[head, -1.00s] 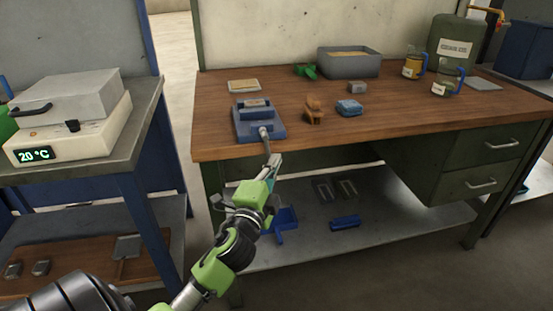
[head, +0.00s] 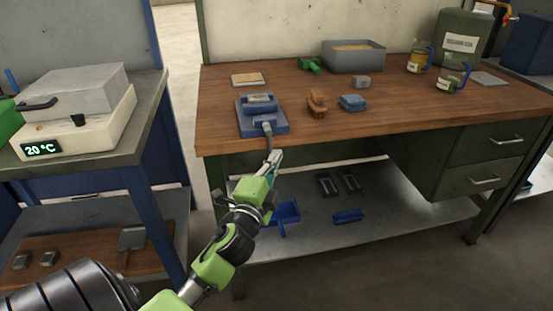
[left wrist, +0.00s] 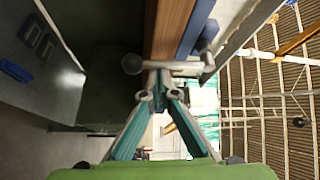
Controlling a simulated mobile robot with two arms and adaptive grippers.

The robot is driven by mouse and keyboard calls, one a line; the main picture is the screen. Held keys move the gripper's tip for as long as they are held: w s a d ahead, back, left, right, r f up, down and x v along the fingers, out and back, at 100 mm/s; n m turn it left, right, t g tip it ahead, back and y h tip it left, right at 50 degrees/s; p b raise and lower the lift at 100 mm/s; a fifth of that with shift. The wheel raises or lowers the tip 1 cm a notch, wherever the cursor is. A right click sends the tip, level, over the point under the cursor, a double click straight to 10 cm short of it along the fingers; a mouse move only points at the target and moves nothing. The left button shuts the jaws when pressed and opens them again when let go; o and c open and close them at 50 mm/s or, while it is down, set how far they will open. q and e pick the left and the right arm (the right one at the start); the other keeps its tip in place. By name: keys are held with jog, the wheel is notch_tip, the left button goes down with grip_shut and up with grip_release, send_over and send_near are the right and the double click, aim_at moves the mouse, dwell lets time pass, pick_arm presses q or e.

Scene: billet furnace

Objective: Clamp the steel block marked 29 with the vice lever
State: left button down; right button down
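The blue vice (head: 263,122) stands at the front left edge of the wooden bench. A pale block (head: 259,98) sits at its jaws; I cannot read any number on it. The vice lever (head: 268,138) hangs down past the bench's front edge. In the left wrist view the lever (left wrist: 185,66) is a metal rod with a round knob. My left gripper (head: 276,157) is at the lever's lower end; in the wrist view its teal fingers (left wrist: 160,82) converge on the rod and appear shut on it. My right gripper is out of view.
A furnace reading 20 °C (head: 75,120) stands left. A lower shelf (head: 320,230) lies below my arm.

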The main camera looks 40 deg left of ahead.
pick_arm(q)
jog(key=shift+s+a+f, duration=0.1)
jog(key=shift+a+f, duration=0.05)
jog(key=shift+a, duration=0.2)
jog(key=v, duration=1.2)
jog(key=shift+d, duration=0.4)
